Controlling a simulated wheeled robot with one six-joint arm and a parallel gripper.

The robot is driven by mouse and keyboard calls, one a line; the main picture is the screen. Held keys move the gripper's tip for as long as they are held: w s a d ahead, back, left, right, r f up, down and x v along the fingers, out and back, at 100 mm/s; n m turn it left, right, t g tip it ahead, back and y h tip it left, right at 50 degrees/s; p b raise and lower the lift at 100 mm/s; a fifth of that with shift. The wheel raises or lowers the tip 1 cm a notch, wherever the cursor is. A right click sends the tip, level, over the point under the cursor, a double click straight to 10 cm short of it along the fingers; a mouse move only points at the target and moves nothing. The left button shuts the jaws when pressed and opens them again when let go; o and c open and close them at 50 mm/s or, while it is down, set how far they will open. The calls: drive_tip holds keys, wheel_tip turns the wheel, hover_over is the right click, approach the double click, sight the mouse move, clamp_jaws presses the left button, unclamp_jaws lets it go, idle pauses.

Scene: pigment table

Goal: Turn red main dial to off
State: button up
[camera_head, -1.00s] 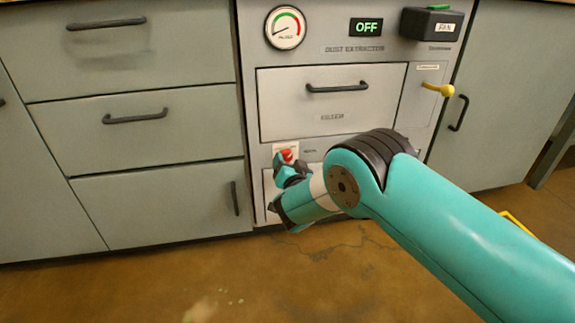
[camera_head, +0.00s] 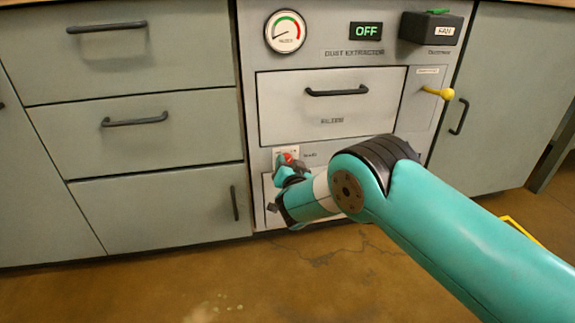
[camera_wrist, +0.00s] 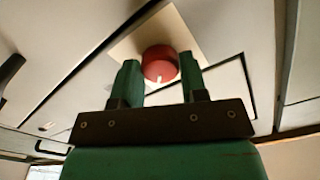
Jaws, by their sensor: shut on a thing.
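The red main dial (camera_head: 289,157) sits on a small pale plate low on the front of the dust extractor (camera_head: 330,132), partly hidden by my gripper in the head view. My gripper (camera_head: 285,167) is at the dial. In the wrist view the red dial (camera_wrist: 160,64) shows between the two green fingers of my gripper (camera_wrist: 160,75), with a small white mark on its near edge. The fingers are shut on the dial. The display (camera_head: 366,30) at the top of the extractor reads OFF in green.
The filter drawer (camera_head: 335,105) with a black handle is above the dial. A yellow lever (camera_head: 440,93) and a black fan box (camera_head: 431,27) are at the right. Grey drawers (camera_head: 140,125) stand at the left. Open brown floor (camera_head: 130,290) lies in front.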

drive_tip(key=shift+d+f+n+p, duration=0.1)
drive_tip(key=shift+n+p, duration=0.6)
drive_tip(key=shift+n, duration=3.75)
drive_tip(key=shift+d+n+p, duration=0.1)
drive_tip(key=shift+n+p, duration=0.55)
drive_tip(key=shift+n, duration=3.8)
drive_tip(key=o, duration=0.9)
drive_tip(key=shift+o, duration=0.2)
